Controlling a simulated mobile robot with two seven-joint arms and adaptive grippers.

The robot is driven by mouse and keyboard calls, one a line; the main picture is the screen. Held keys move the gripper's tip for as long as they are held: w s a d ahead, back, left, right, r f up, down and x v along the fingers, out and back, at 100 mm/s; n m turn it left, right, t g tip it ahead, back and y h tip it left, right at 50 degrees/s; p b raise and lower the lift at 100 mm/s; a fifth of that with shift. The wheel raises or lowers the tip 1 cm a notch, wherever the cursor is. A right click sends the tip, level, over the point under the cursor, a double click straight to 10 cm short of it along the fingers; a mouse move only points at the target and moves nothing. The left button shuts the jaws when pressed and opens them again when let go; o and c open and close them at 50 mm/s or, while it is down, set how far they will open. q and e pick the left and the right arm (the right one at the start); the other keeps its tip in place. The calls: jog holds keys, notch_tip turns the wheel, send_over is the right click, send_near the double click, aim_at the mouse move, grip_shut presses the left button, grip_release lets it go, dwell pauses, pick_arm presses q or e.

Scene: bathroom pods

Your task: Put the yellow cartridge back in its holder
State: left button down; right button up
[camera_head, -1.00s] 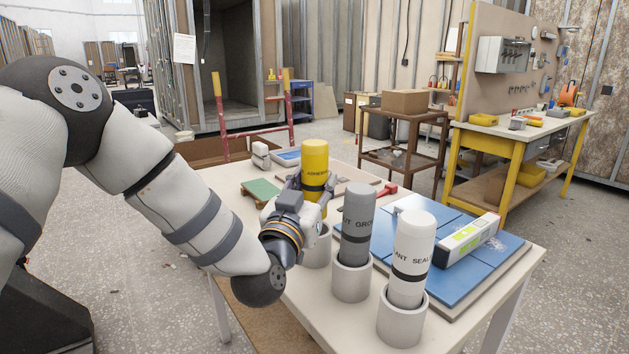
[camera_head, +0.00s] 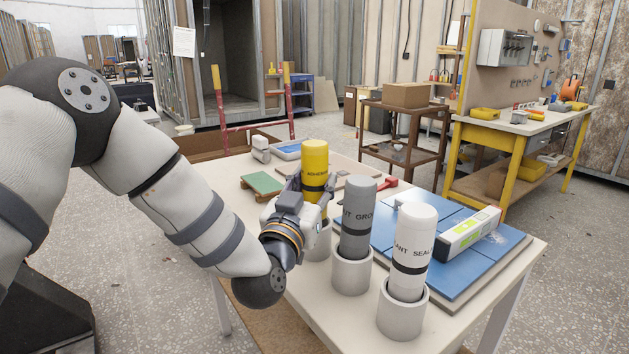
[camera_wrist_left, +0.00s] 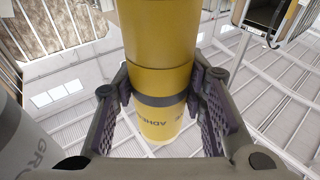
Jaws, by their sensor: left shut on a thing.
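The yellow cartridge (camera_head: 315,158), with a black band and dark lettering, stands roughly upright at the far end of a row of holders. My left gripper (camera_head: 312,192) is shut on it around the band. In the left wrist view, both finger pads press on the sides of the yellow cartridge (camera_wrist_left: 160,75). Its light grey cup holder (camera_head: 320,243) shows directly below, partly hidden by my gripper and the grey cartridge. The cartridge's lower end is at the holder's mouth; I cannot tell how deep it sits. My right gripper is not in view.
A grey cartridge (camera_head: 357,215) and a white cartridge (camera_head: 413,250) stand in neighbouring holders, close to my left gripper's right side. The grey one also shows in the wrist view (camera_wrist_left: 22,145). Blue tiles (camera_head: 470,255) with a boxed item (camera_head: 470,233) cover the table's right.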

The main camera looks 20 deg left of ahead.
aim_at(310, 173)
pick_arm(q)
jog(key=shift+f+b, duration=0.3)
jog(key=shift+f, duration=1)
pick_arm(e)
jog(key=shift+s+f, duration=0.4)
pick_arm(q)
jog(key=c, duration=0.6)
grip_release()
jog(key=shift+f, duration=0.1)
jog(key=shift+r+p, duration=1.2)
jog(key=shift+r, duration=1.95)
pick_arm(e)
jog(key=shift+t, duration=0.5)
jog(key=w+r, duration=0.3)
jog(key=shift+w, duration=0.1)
pick_arm(q)
jog(key=shift+f, duration=0.15)
